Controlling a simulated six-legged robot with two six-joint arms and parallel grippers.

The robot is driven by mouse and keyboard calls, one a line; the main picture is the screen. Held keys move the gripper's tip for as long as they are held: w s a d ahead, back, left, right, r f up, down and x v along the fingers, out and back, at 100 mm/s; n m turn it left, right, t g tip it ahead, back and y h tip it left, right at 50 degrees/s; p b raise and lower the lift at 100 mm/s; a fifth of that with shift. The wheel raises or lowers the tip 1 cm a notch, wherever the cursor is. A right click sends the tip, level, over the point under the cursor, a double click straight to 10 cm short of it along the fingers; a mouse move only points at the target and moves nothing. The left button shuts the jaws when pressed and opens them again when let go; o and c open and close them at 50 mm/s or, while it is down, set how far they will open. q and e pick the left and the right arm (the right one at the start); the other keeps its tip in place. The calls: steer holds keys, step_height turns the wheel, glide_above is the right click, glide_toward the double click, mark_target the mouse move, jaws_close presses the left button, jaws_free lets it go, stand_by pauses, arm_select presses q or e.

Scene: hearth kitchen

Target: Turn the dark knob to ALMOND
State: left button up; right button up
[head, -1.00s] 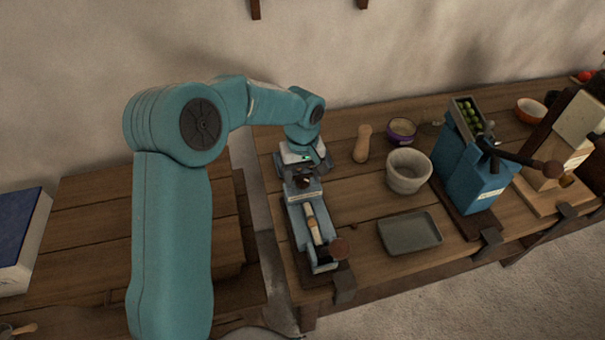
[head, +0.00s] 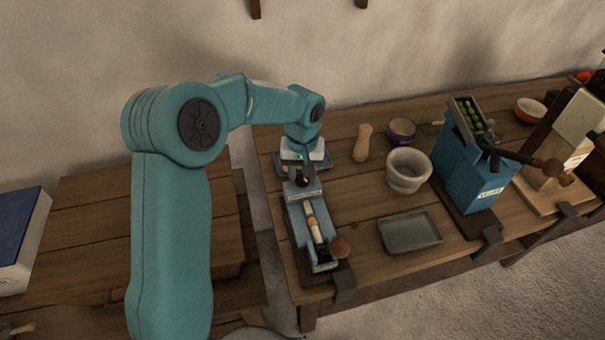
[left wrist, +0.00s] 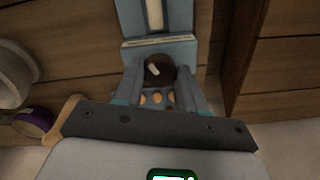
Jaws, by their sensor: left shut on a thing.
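The dark round knob (head: 304,179) sits at the back end of a grey-blue device (head: 308,215) on the wooden bench. In the left wrist view the knob (left wrist: 160,70) carries a short white mark slanting toward its upper left. My left gripper (left wrist: 160,84) has its two fingers on either side of the knob, shut on it. In the head view my left gripper (head: 303,170) reaches down to it from behind. Several orange-tan round spots (left wrist: 156,98) show just below the knob. No ALMOND lettering is readable. My right gripper is not in view.
A grey tray (head: 410,232), a stone mortar (head: 408,170), a wooden pestle (head: 363,142) and a purple bowl (head: 402,130) stand right of the device. A blue press (head: 470,165) with a long handle stands farther right. A gap separates the bench from the left table (head: 90,215).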

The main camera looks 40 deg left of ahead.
arm_select(q)
steer(key=m, duration=0.3)
steer(key=shift+m, duration=0.3)
steer(key=m, duration=0.3)
steer(key=shift+m, duration=0.3)
steer(key=m, duration=0.3)
steer(key=shift+m, duration=0.3)
steer(key=shift+f+m+p, duration=0.1)
steer(key=shift+m+p, duration=0.2)
steer(key=shift+m, duration=1.5)
steer(key=o, duration=1.1)
steer(key=shift+w, duration=0.1)
steer(key=shift+c, duration=0.2)
